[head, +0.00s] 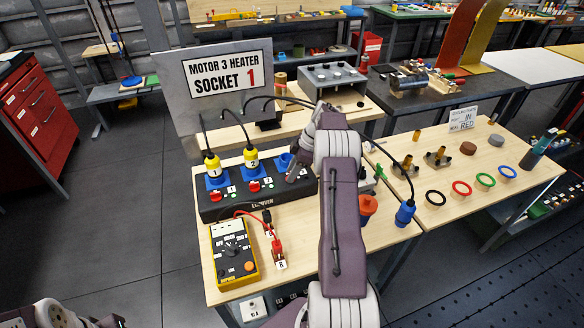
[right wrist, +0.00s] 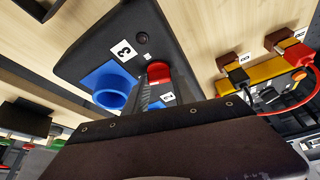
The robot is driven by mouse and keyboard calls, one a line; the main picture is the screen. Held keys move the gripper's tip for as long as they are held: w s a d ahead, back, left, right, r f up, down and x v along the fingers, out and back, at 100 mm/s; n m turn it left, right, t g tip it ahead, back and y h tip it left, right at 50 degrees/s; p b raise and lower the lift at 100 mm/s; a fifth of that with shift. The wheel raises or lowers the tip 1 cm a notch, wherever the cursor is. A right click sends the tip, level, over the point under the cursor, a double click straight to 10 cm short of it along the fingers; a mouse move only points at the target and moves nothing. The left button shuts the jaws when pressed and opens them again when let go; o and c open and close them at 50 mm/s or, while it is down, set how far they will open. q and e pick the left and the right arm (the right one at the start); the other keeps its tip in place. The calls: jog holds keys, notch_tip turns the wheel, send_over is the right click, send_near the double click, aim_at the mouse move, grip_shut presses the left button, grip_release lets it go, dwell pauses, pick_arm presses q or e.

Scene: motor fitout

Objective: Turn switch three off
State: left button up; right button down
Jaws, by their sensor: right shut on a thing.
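The black socket box (head: 225,208) stands on the wooden table with several blue sockets and red switches. Red switch three (right wrist: 158,72) is beside the "3" label and the empty blue socket three (right wrist: 108,88) in the right wrist view. My right gripper (head: 291,172) reaches down to the box's right end and is shut on switch three. A grey finger also shows against the knob in the right wrist view (right wrist: 150,95). In the head view my gripper and arm hide switch three. A white mark plate (right wrist: 168,98) lies beside the knob.
Yellow plugs 1 (head: 212,165) and 2 (head: 251,159) sit in their sockets. A yellow multimeter (head: 233,255) with red and black leads lies in front. A blue plug (head: 404,214) is at the table's right edge. A sign board (head: 222,88) stands behind.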

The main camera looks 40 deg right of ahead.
jog(key=shift+d+r+n+g+p, duration=0.1)
jog(key=shift+n+g+p, duration=0.6)
jog(key=shift+n+p, duration=1.15)
jog(key=c, duration=1)
grip_release()
jog(key=shift+c, duration=0.2)
